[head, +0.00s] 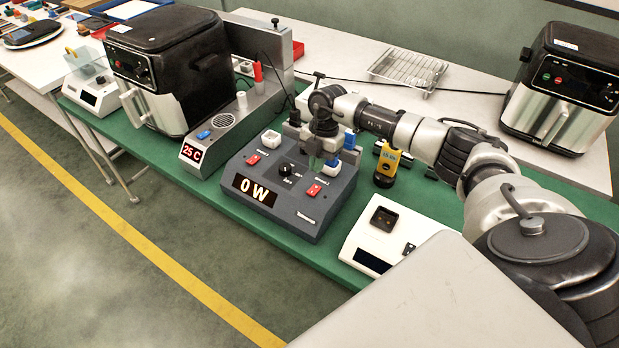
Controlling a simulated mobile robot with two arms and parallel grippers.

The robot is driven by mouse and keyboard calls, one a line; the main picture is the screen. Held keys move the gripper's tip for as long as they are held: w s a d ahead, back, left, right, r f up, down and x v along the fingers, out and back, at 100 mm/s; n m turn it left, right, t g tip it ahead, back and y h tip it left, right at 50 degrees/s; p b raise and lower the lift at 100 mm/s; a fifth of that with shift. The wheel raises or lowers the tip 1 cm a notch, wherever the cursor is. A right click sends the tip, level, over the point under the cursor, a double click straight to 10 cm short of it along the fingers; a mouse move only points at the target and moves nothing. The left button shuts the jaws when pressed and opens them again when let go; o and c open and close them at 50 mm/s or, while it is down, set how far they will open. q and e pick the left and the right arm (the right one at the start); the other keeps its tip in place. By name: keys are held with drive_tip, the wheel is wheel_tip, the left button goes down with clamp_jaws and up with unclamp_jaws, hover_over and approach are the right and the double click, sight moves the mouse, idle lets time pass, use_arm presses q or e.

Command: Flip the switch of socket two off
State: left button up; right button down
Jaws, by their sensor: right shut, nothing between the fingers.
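A dark grey power meter box (285,222) stands on the green table, with a lit display (255,190) reading "0 W". Two red switches sit on its sloped top: one at the left (253,160) and one at the right (314,190), each under a small label too small to read surely. A black knob (285,169) lies between them. My right gripper (315,163) points down over the back right part of the box, just behind the right switch. It is shut and empty. Whether it touches the box is hard to tell, and it hides part of the back. My left gripper is out of view.
A grey unit (225,125) reading "25 C" stands left of the box, beside a black air fryer (155,70). A white device (380,238) and a yellow-black tool (386,166) are at the right. A second fryer (565,90) and a wire rack (408,68) stand behind.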

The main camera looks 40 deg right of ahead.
use_arm(q)
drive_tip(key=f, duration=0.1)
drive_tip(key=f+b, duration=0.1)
drive_tip(key=b, duration=0.1)
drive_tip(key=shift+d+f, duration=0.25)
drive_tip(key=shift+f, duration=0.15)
use_arm(e)
drive_tip(key=w+d+r, duration=0.1)
drive_tip(key=d+r, duration=0.3)
drive_tip(key=r, duration=0.2)
drive_tip(key=shift+w+r, duration=0.2)
